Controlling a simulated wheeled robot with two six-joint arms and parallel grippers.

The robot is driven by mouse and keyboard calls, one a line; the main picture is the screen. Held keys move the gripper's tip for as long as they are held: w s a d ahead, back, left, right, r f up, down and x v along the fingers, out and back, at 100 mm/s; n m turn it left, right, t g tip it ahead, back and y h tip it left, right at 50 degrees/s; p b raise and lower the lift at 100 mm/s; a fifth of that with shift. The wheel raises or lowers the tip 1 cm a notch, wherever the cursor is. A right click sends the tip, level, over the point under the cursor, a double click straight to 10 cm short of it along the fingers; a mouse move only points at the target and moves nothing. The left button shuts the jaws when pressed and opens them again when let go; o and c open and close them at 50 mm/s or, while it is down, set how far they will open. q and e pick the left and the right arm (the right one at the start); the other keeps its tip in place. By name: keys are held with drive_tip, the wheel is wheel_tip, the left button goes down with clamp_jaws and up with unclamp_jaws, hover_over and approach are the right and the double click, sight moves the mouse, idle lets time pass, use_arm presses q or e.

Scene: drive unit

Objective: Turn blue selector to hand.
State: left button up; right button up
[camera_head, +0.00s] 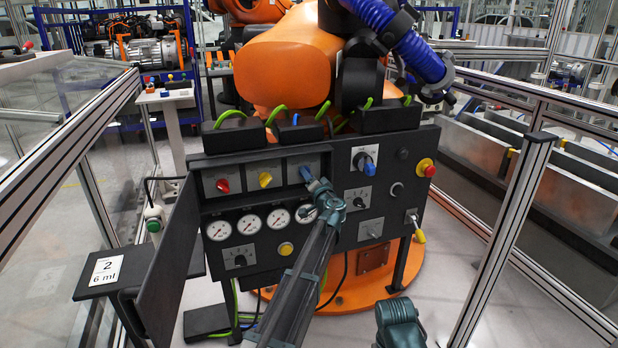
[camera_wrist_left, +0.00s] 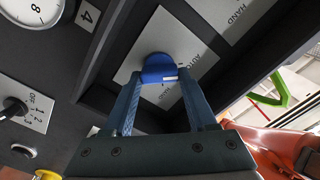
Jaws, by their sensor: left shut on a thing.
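The blue selector (camera_head: 306,174) is the rightmost of three coloured selectors in the recessed upper row of the dark control panel (camera_head: 290,205). In the left wrist view the blue selector (camera_wrist_left: 157,68) sits on a pale plate, with lettering that reads AUTO beside it. A white mark on the knob points toward the right of that view. My left gripper (camera_head: 313,184) reaches up to the panel. Its fingers (camera_wrist_left: 160,84) are shut on the blue selector, one on each side. My right gripper (camera_head: 398,322) shows only partly at the bottom edge, its fingers unclear.
A red selector (camera_head: 223,186) and a yellow selector (camera_head: 265,179) are left of the blue one. Gauges lie below. Another blue knob (camera_head: 365,162) and a red-topped emergency stop (camera_head: 427,168) are to the right. An open panel door (camera_head: 168,265) stands at left.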

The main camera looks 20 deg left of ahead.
use_arm(q)
drive_tip(key=m, duration=0.4)
drive_tip(key=shift+f, duration=0.1)
drive_tip(key=m, duration=0.4)
drive_tip(key=shift+f+m, duration=0.1)
drive_tip(key=shift+m, duration=0.2)
drive_tip(key=m, duration=0.4)
drive_tip(key=shift+f+m+b, duration=0.1)
drive_tip(key=shift+m+b, duration=0.2)
drive_tip(key=shift+m, duration=2)
drive_tip(key=o, duration=1.4)
drive_tip(key=shift+c, duration=0.2)
drive_tip(key=v, duration=1.4)
